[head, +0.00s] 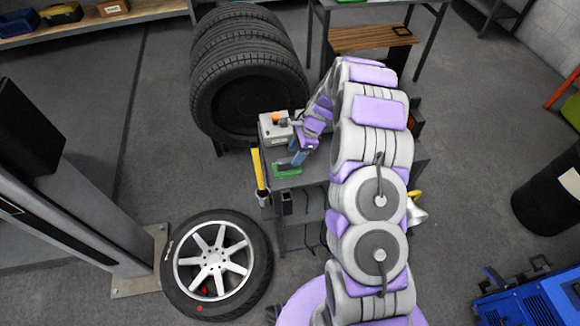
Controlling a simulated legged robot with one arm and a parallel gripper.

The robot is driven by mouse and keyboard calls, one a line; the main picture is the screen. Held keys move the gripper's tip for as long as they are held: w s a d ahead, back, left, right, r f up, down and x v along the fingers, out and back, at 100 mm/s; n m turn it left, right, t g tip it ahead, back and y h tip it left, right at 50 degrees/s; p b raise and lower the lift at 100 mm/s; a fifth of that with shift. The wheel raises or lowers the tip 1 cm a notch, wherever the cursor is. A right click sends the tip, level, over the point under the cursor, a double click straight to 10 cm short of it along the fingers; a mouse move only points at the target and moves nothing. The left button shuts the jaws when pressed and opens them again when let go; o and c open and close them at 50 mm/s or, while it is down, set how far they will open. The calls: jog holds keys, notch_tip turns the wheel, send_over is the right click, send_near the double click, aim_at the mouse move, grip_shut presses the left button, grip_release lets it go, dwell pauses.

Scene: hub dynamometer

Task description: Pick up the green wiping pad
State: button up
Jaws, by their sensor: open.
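The green wiping pad (287,170) lies near the front left edge of the grey cart top (325,180). My gripper (297,152) is open, pointing down just above and behind the pad, very close to it. The view is too small to tell whether the fingers touch the pad or stand around it. My arm covers much of the right part of the cart.
A grey box with an orange knob (275,130) stands on the cart beside my gripper. A yellow upright tool (258,170) is at the cart's left side. Stacked tires (240,65) stand behind, and a wheel (215,262) lies in front at left.

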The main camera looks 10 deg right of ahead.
aim_at(286, 160)
jog(key=a+f+b, duration=0.1)
jog(key=a+f, duration=0.3)
jog(key=shift+s, duration=0.1)
jog(key=shift+a, duration=0.2)
jog(key=shift+d, duration=0.8)
jog(key=shift+c, duration=1.3)
jog(key=shift+d, duration=0.4)
jog(key=c, duration=0.3)
jog(key=shift+a, duration=0.4)
jog(key=c, duration=0.3)
jog(key=shift+a, duration=0.6)
grip_shut()
jog(key=shift+d, duration=0.1)
